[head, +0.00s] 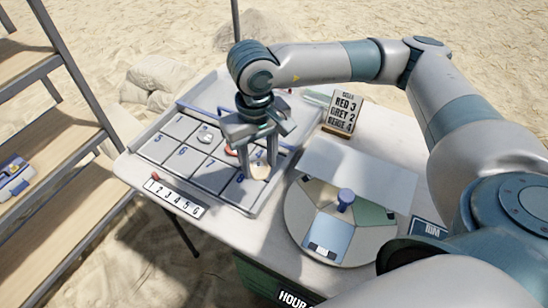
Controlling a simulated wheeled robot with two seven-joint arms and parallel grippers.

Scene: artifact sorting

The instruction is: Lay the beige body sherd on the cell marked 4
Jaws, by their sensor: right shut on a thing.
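The beige body sherd (260,171) is between the fingertips of my right gripper (259,160), low over the right part of the gridded tray (222,201). My right gripper points down and is shut on the sherd. I cannot tell whether the sherd touches the tray. Blue numbers mark the tray's cells; a 5 reads at the left, the others are small. I cannot make out the cell marked 4; the gripper hides part of the tray. My left gripper is out of view.
A grey piece (205,134) lies on a cell, and a red piece (231,151) shows beside my gripper. A sign (343,114) reads red 3, grey 2, beige 4. A round turntable (300,213) with a blue knob stands right of the tray. Wooden shelves (30,140) stand left.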

